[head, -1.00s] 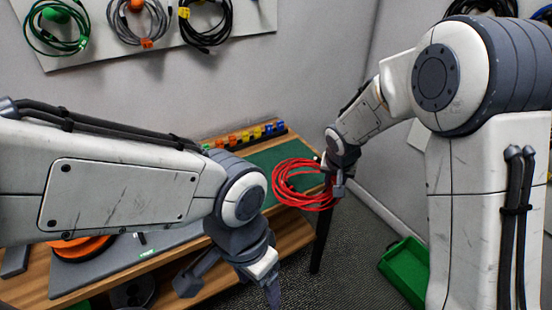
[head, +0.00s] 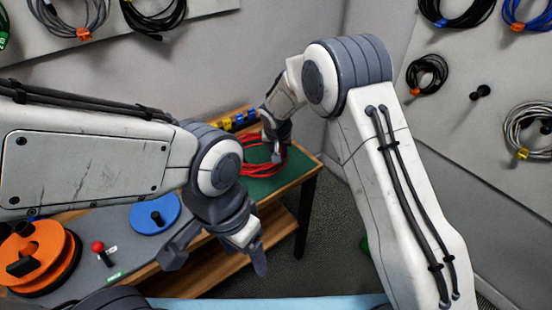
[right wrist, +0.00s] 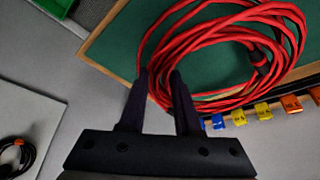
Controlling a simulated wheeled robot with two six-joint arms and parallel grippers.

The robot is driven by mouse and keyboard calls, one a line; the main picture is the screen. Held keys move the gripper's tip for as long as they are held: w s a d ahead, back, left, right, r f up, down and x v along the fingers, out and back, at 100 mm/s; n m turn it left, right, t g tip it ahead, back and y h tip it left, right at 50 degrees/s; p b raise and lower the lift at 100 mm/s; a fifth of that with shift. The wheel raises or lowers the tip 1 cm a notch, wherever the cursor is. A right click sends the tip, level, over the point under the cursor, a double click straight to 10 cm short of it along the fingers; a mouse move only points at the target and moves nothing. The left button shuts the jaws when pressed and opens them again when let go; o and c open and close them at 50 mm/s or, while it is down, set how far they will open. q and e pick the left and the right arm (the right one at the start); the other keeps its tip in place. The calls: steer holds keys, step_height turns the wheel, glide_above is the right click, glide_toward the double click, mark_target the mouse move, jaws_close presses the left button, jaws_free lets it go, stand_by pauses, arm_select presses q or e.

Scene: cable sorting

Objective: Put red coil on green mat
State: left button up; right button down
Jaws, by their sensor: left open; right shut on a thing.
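The red coil (head: 262,158) is over the green mat (head: 270,183) at the right end of the workbench. In the right wrist view the coil (right wrist: 190,50) lies across the mat (right wrist: 125,48), and I cannot tell whether it rests on it. My left gripper (head: 220,255) is open and empty in front of the bench, left of the mat.
Colored clips (head: 240,120) line the bench's back edge. A blue spool (head: 155,213), an orange spool (head: 40,255) and a red-topped knob (head: 98,246) sit at the left. Coiled cables hang on wall panels at both sides. A green bin (right wrist: 55,6) is partly visible in the right wrist view.

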mark_target(276, 168)
steer(key=shift+w+a+f, duration=0.2)
steer(key=shift+w+a, duration=0.05)
steer(key=shift+a, duration=0.1)
steer(key=shift+a+f, duration=0.1)
steer(key=shift+f, duration=2)
steer(key=c, duration=0.6)
jaws_free()
